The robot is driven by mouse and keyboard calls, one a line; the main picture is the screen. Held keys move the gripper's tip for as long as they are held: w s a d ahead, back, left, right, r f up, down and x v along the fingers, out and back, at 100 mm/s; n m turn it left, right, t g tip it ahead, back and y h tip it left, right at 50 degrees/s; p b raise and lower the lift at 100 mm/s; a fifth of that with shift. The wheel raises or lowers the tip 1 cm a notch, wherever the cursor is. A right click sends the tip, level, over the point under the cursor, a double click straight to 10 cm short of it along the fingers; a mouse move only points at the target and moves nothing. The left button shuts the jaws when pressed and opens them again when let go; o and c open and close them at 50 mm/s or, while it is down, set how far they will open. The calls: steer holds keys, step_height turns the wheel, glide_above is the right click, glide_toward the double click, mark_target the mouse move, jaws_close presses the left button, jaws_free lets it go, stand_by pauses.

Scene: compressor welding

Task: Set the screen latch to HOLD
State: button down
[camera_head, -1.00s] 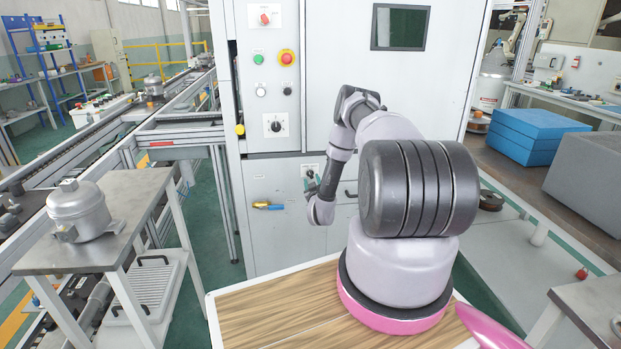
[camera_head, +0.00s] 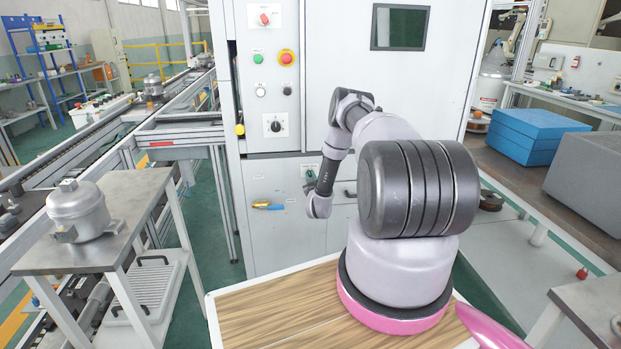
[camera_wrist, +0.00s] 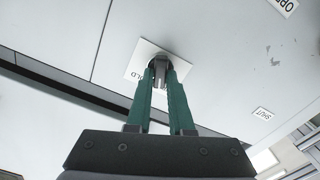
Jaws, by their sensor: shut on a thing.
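The screen latch is a dark grey knob (camera_wrist: 160,74) on a white square plate (camera_wrist: 146,58) on the cabinet front, seen in the wrist view. The knob's exact pointing direction cannot be told.
Labels reading "SHUT" (camera_wrist: 263,113) and a cut-off "OPE" (camera_wrist: 285,6) are on the panel. Above the latch are a rotary switch (camera_head: 275,125) and a red push button (camera_head: 287,58). A yellow-and-blue handle (camera_head: 268,206) lies left of the latch.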

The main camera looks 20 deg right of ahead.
steer(key=m, duration=0.4)
steer(key=shift+s+d+m, duration=0.1)
steer(key=shift+d+m, duration=0.05)
steer(key=shift+m, duration=2.15)
steer(key=c, duration=0.8)
jaws_free()
steer(key=shift+s, duration=0.1)
